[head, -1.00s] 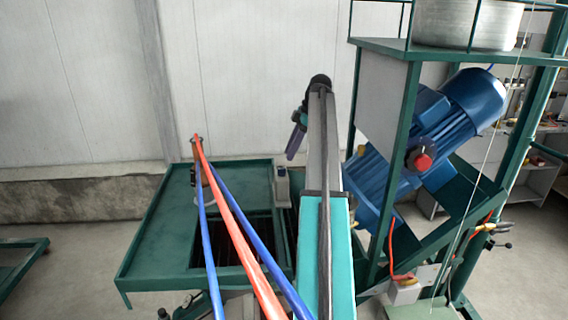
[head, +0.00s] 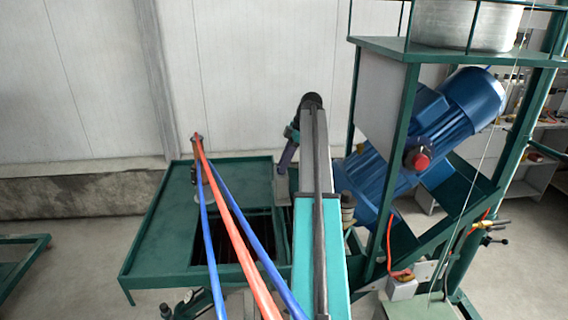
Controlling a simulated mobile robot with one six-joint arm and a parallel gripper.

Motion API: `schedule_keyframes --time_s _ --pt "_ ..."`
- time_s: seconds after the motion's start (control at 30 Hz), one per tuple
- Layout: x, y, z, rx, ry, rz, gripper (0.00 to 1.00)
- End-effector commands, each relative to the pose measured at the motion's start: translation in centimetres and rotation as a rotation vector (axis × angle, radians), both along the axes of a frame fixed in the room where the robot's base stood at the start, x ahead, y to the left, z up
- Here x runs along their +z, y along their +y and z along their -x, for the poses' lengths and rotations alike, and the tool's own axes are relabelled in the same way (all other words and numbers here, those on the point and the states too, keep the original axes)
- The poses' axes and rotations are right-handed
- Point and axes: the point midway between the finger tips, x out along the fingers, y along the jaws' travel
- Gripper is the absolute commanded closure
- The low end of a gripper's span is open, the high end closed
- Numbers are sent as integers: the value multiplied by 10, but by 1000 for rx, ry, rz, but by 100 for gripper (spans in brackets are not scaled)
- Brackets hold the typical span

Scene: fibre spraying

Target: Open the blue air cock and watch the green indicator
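My arm reaches up and away through the middle of the head view. At its far end, a small dark purple and green part (head: 288,152) hangs down on the left, over the back of the green table. It looks like my wrist or gripper, but I cannot make out fingers or whether they are open or shut. I cannot pick out a blue air cock or a green indicator for certain. A small fitting with a yellow part and a dark handle (head: 488,238) sits on the frame at the right, with an orange-red hose (head: 462,235) beside it.
The green table (head: 160,232) has a dark opening. Two blue hoses (head: 207,245) and a red hose (head: 232,222) cross it. A blue motor (head: 450,115) with a red knob (head: 421,162) stands in a green frame (head: 392,170) close to my arm's right.

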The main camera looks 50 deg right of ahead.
Motion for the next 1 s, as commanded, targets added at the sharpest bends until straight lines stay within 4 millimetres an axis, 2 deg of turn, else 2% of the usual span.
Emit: schedule_keyframes --time_s 0.03,0.1,0.13,0.57,1.0 --pt "0 0 0 0 0 0 87" --pt "0 0 0 0 0 0 99" --pt "0 0 0 0 0 0 100" --pt "-1 2 1 -39 1 -1 100" --pt "-3 5 3 -310 -2 0 100"
